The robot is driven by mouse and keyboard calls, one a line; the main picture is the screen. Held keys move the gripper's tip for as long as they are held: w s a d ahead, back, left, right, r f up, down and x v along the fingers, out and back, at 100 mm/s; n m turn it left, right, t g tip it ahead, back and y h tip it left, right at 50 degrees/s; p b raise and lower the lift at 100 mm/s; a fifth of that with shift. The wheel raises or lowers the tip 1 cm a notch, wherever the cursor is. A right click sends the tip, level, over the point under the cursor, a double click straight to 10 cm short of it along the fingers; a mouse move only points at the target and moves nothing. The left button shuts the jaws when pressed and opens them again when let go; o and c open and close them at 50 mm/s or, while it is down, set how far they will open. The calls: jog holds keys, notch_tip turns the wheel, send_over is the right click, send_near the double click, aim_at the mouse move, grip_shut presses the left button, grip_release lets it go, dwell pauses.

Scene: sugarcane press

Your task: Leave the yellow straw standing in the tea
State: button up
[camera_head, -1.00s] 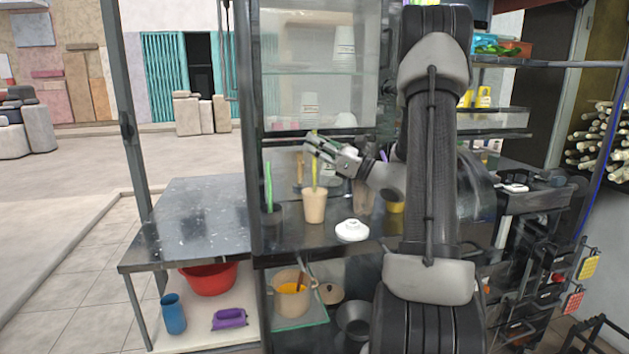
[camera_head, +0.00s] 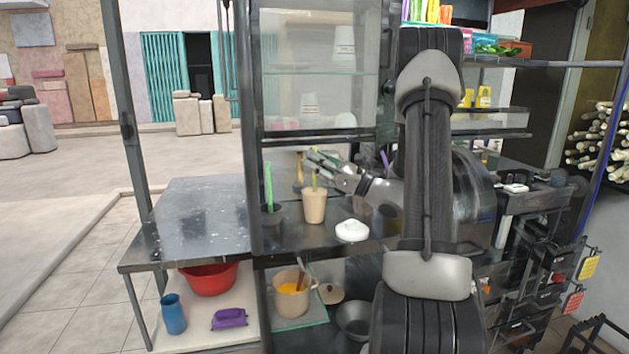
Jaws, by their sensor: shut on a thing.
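The yellow straw (camera_head: 315,181) is upright, and its lower end is inside a tan cup (camera_head: 314,208) on the dark metal counter. My gripper (camera_head: 317,160) reaches in from the right just above the cup and is shut on the upper part of the straw, which its fingers partly cover. The tea is not visible, because the cup's wall hides its inside. I cannot tell whether the straw touches the cup's bottom.
A dark cup with green straws (camera_head: 269,190) stands left of the tan cup. A white lidded dish (camera_head: 352,231) sits in front at right. A glass cabinet (camera_head: 318,70) rises above the counter. The metal table (camera_head: 200,220) at left is clear.

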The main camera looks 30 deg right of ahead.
jog(key=o, duration=0.7)
dwell(0.5)
jog(key=shift+r, duration=3.55)
